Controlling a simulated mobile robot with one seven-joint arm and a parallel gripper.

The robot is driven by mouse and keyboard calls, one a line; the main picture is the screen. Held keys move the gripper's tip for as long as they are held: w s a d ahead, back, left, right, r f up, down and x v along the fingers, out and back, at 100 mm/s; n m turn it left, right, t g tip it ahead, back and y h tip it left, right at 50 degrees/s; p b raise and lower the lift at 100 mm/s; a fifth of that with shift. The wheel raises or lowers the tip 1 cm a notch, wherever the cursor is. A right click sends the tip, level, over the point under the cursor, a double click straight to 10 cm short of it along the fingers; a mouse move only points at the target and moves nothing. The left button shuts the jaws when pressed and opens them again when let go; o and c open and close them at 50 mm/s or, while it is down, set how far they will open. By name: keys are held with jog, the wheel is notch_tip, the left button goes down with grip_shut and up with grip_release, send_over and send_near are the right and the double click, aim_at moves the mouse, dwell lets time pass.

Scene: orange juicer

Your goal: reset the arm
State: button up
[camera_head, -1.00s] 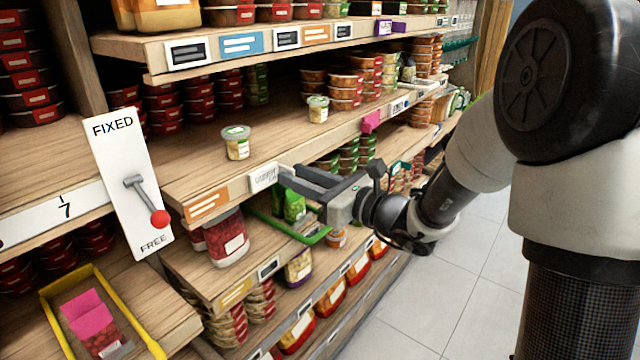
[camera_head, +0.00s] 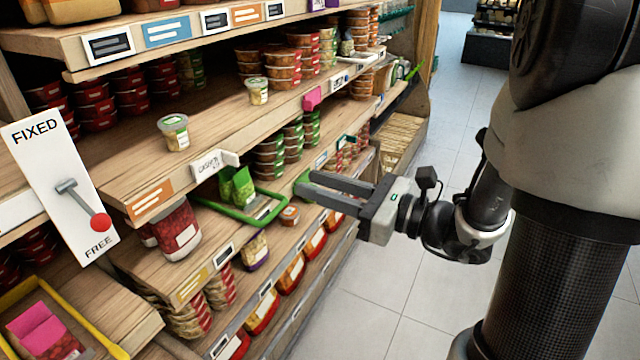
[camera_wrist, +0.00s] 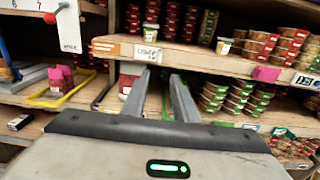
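My gripper (camera_head: 306,182) is in front of the shelf's edge in the head view, its two fingers reaching left toward the lower shelf. In the wrist view the fingers (camera_wrist: 162,80) stand apart with a gap and nothing held between them. My arm reaches in from the right, bent low over the aisle floor. The fingertips appear near a green-rimmed tray (camera_head: 262,215) holding green packets (camera_head: 237,187); whether they touch anything I cannot tell.
Shelves (camera_head: 120,180) with stacked tubs fill the left. A FIXED/FREE panel (camera_head: 45,150) has a lever whose red knob (camera_head: 101,222) points toward FREE. A yellow-rimmed tray (camera_head: 100,338) sits lower left. The tiled aisle floor (camera_head: 400,290) is open on the right.

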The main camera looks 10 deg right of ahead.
jog(key=s+a+n+g+h, duration=0.3)
jog(key=s+a+n+g, duration=0.45)
jog(key=s+n, duration=0.4)
jog(key=s+d+f+n+g+h, duration=0.1)
jog(key=s+d+f+n+h, duration=0.1)
jog(key=s+d+n+h, duration=0.4)
jog(key=w+d+r+n+t+h+p, duration=0.1)
jog(key=d+r+n+t+h+p, duration=0.15)
jog(key=d+r+n+h, duration=0.35)
notch_tip(320, 180, up, 16)
jog(key=n+p, duration=0.2)
jog(key=p, duration=1.4)
jog(key=shift+d+f+t+y+p, duration=0.25)
jog(key=shift+d+t+y+p, duration=0.05)
jog(key=shift+y+p, duration=0.1)
jog(key=shift+w, duration=0.1)
